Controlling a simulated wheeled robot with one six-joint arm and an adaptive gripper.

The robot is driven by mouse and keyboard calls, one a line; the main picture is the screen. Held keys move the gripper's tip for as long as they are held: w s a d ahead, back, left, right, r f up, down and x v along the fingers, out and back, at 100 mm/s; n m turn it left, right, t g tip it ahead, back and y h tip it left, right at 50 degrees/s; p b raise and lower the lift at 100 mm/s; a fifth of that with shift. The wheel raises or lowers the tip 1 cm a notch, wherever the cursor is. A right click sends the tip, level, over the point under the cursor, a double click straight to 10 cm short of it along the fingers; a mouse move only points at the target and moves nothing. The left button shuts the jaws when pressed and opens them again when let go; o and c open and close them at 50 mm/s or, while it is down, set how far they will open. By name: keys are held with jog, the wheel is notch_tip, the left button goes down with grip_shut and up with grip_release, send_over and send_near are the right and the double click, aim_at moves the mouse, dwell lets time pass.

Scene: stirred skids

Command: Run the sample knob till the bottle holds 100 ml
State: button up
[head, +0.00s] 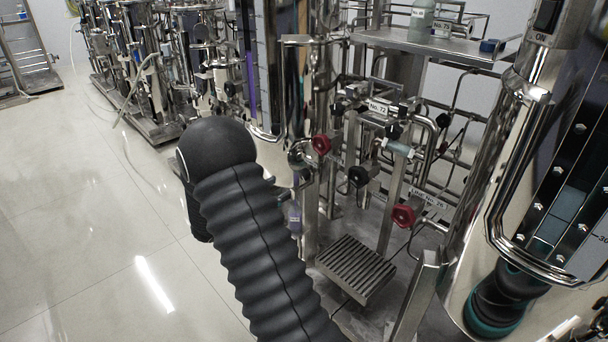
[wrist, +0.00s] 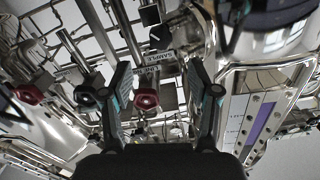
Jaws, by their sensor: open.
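In the wrist view my gripper (wrist: 159,70) is open, with its two fingers well apart and nothing held between them. A label reading SAMPLE (wrist: 163,56) shows between the fingertips, and a dark knob (wrist: 152,15) lies beyond it; I cannot tell for sure that this is the sample knob. A red knob (wrist: 146,98) also shows between the fingers, apart from both. In the head view a small translucent bottle (head: 294,216) stands just right of my black ribbed arm, partly hidden. Its liquid level cannot be read. My fingers are hidden there.
Other red knobs (head: 321,144) and (head: 404,215) and a black knob (head: 358,176) sit among steel pipes. A slatted platform (head: 355,268) is below. Another bottle (head: 421,18) stands on the upper shelf (head: 440,44). Open floor (head: 90,220) lies to the left.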

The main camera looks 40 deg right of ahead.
aim_at(302, 176)
jog(key=d, duration=1)
jog(key=shift+w+d, duration=0.4)
grip_shut()
